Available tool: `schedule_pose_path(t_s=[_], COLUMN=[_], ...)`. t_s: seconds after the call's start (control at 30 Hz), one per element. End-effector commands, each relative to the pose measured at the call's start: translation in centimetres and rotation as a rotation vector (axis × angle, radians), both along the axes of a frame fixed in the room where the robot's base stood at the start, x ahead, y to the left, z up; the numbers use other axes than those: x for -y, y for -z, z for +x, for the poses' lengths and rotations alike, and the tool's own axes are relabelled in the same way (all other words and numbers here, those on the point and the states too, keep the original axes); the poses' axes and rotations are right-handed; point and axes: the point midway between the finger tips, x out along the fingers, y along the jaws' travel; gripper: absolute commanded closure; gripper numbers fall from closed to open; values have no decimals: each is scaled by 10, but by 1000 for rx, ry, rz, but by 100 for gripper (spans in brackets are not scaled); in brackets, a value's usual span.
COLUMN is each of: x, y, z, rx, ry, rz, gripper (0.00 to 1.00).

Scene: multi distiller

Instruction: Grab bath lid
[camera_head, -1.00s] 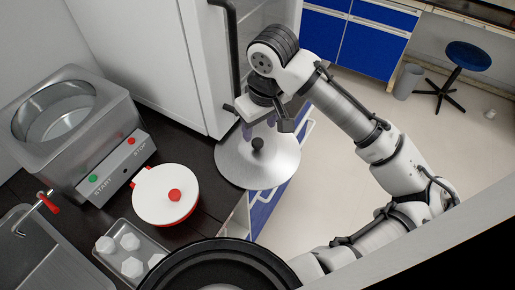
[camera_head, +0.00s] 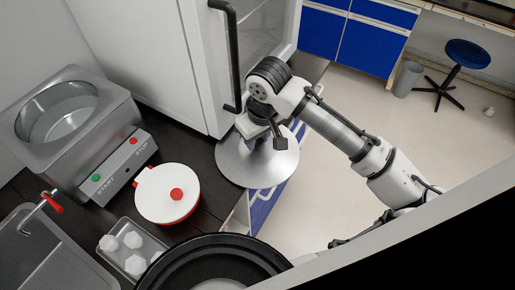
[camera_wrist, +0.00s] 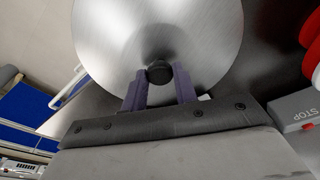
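The bath lid (camera_head: 238,168) is a round brushed-metal disc lying at the edge of the dark counter, partly overhanging it. It fills the upper middle of the wrist view (camera_wrist: 110,35), with its black knob (camera_wrist: 159,72) in the centre. My gripper (camera_wrist: 159,78) is open over the lid, its two purple fingers pointing at the knob, one on each side. I cannot tell if they touch it. In the head view my gripper (camera_head: 262,132) hides the knob. The steel bath (camera_head: 62,118) with its round opening and start/stop panel stands at the left.
A white-and-red lidded pot (camera_head: 160,205) sits left of the lid. A tray of white pieces (camera_head: 150,243) and a steel sink (camera_head: 45,265) are in front. A white cabinet with a black handle (camera_head: 229,60) rises close behind the lid. Open floor lies right.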

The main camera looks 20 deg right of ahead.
Motion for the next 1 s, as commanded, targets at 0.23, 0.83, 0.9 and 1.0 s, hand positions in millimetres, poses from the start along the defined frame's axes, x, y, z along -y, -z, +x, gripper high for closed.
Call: schedule_pose_path(t_s=[0.23, 0.83, 0.9, 1.0], x=[0, 0, 7, 18], y=[0, -4, -4, -3], z=[0, 0, -7, -21], rx=[0, 3, 2, 3], ry=[0, 1, 4, 6], rz=[0, 0, 0, 1], gripper=[100, 100, 100, 100])
